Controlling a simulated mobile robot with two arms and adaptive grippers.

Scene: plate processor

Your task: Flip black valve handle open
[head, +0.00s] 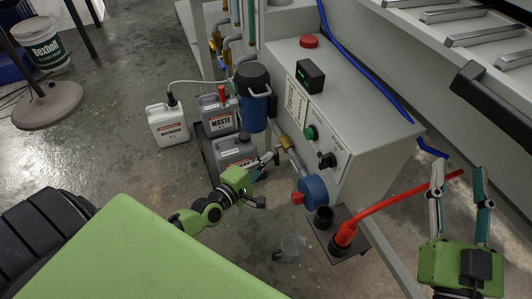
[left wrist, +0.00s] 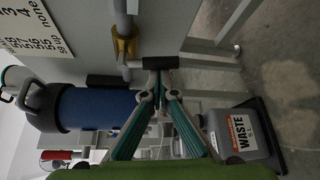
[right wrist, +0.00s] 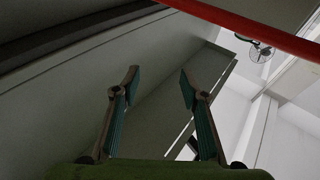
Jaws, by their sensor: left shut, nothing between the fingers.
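The black valve handle (left wrist: 160,62) shows in the left wrist view as a short dark bar beside a grey pipe with a brass fitting (left wrist: 125,46). In the head view the brass fitting (head: 284,143) is on the side of the grey cabinet, and the handle is hard to make out there. My left gripper (head: 272,158) is shut and empty, its tips (left wrist: 157,84) close to the handle. I cannot tell whether they touch it. My right gripper (head: 461,176) is open and empty, at the right of the head view; its spread fingers also show in the right wrist view (right wrist: 160,82).
The grey control cabinet (head: 375,118) stands beside a blue filter housing (head: 253,110). Waste canisters (head: 219,124) stand on the floor behind my left gripper.

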